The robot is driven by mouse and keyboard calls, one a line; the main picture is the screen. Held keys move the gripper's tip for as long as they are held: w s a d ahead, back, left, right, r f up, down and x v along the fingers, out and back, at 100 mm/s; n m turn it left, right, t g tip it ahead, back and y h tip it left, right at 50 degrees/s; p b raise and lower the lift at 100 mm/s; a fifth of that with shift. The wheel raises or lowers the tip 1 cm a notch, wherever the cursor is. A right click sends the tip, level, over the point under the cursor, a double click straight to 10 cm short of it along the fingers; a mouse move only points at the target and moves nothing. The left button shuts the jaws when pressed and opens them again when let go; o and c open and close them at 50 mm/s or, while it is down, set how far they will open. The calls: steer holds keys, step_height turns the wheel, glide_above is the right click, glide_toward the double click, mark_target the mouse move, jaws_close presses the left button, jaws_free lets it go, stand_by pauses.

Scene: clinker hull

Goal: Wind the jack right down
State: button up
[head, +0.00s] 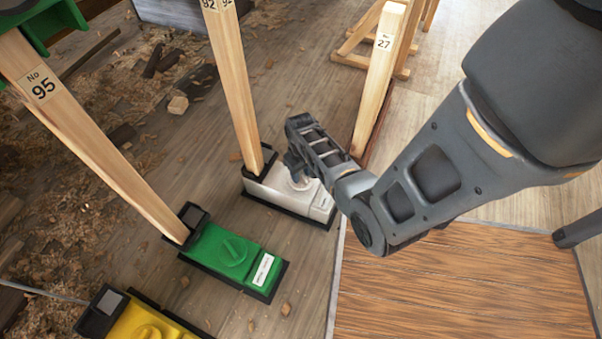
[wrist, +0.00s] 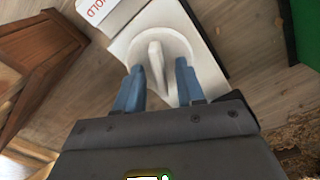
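The white jack (head: 265,189) lies on the plank floor, with a wooden post standing on its far end. My gripper (head: 297,171) is just over its round knob. In the wrist view the knob's raised grip bar (wrist: 156,62) lies ahead of and between my two blue fingers (wrist: 158,84). The fingers are apart, with a gap on each side of the bar. A label reading "OLD", partly cut off by the frame edge, shows on the white jack (wrist: 205,55). A green jack (head: 215,245) and a yellow jack (head: 135,322) stand to its left.
A post marked 95 (head: 100,150) leans up from the green jack. A post marked 92 (head: 233,75) rises from the white jack, close to my gripper. A post marked 27 (head: 378,75) stands to the right. Shavings and wood scraps (head: 60,190) litter the left floor.

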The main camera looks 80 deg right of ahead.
jaws_close()
steer(key=shift+r+n+p, duration=0.15)
steer(key=shift+n+p, duration=0.15)
steer(key=shift+p, duration=0.05)
stand_by(0.3)
steer(key=shift+n+p, duration=0.5)
steer(key=shift+n, duration=0.1)
steer(key=n+p, duration=0.2)
steer(key=n, duration=0.1)
steer(key=n+p, duration=0.1)
steer(key=n, duration=0.5)
steer(key=shift+n+p, duration=0.3)
